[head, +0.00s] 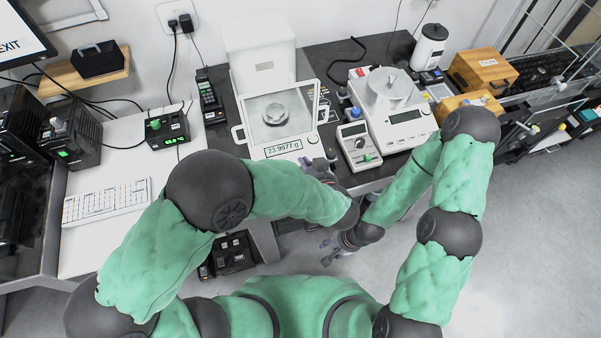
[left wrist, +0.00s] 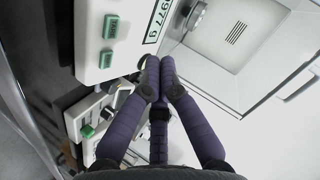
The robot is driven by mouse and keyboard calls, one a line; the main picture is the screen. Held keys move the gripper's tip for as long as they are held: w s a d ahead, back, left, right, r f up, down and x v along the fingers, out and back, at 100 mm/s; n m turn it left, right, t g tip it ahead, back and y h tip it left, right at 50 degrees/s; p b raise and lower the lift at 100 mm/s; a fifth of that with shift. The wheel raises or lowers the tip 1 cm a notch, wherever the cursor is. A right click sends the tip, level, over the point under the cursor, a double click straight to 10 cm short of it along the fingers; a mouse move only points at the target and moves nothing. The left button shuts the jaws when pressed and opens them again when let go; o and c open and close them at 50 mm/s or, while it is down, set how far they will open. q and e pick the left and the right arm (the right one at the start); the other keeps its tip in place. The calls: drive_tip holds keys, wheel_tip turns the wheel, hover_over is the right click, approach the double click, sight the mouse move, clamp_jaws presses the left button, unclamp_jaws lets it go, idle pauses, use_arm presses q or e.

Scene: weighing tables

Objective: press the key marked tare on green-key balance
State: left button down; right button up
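The balance with the glass weighing chamber (head: 283,150) stands at the middle of the dark table, its display reading 23.9977 g. In the left wrist view its white front (left wrist: 126,50) carries two green keys, one upper (left wrist: 110,27) and one lower (left wrist: 106,58). Their markings are too small to read. My left gripper (head: 318,163) is at the front right corner of this balance. In the left wrist view its fingertips (left wrist: 157,76) are together with nothing between them, to the right of the lower green key and apart from it. My right gripper (head: 326,252) is open and empty, below the table's front edge.
A small meter with a green knob (head: 357,144) stands just right of the balance. Beyond it is a second white balance (head: 393,115). Clear floor lies at lower right.

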use_arm(q)
drive_tip(key=f+b, duration=0.1)
drive_tip(key=f, duration=0.1)
drive_tip(key=w+f+b, duration=0.1)
drive_tip(key=f+b, duration=0.1)
drive_tip(key=shift+w+a+f, duration=0.15)
drive_tip(key=shift+a+f, duration=0.05)
drive_tip(key=shift+f, duration=0.05)
use_arm(e)
wheel_tip(320, 180, down, 4)
drive_tip(key=shift+r, duration=0.15)
use_arm(q)
drive_tip(key=shift+f, duration=0.15)
use_arm(e)
drive_tip(key=shift+r, duration=0.15)
idle(0.8)
use_arm(q)
drive_tip(key=shift+w+f, duration=0.1)
drive_tip(key=shift+f, duration=0.05)
